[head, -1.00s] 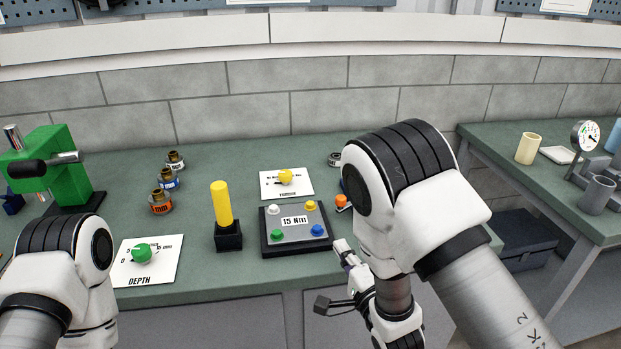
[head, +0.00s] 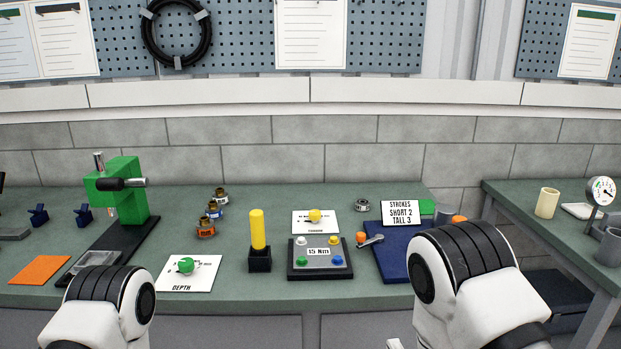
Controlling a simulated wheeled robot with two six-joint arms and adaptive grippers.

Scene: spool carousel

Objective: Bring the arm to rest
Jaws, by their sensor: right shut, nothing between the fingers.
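My right arm (head: 470,280) comes in at the lower right, bent in front of the bench's front edge. Only a small pale bit of my right gripper (head: 394,343) shows at the bottom edge; it is shut with nothing in it, below the bench top. Most of it is cut off by the frame. My left arm (head: 103,305) shows at the lower left; its gripper is out of view.
The green bench (head: 380,297) holds a green press (head: 130,195), a DEPTH dial card (head: 190,273), a yellow post (head: 258,230), a button box (head: 320,258), several small spools (head: 206,228) and a blue mat (head: 398,262) with a STROKES sign (head: 400,212). A side bench (head: 520,215) stands right.

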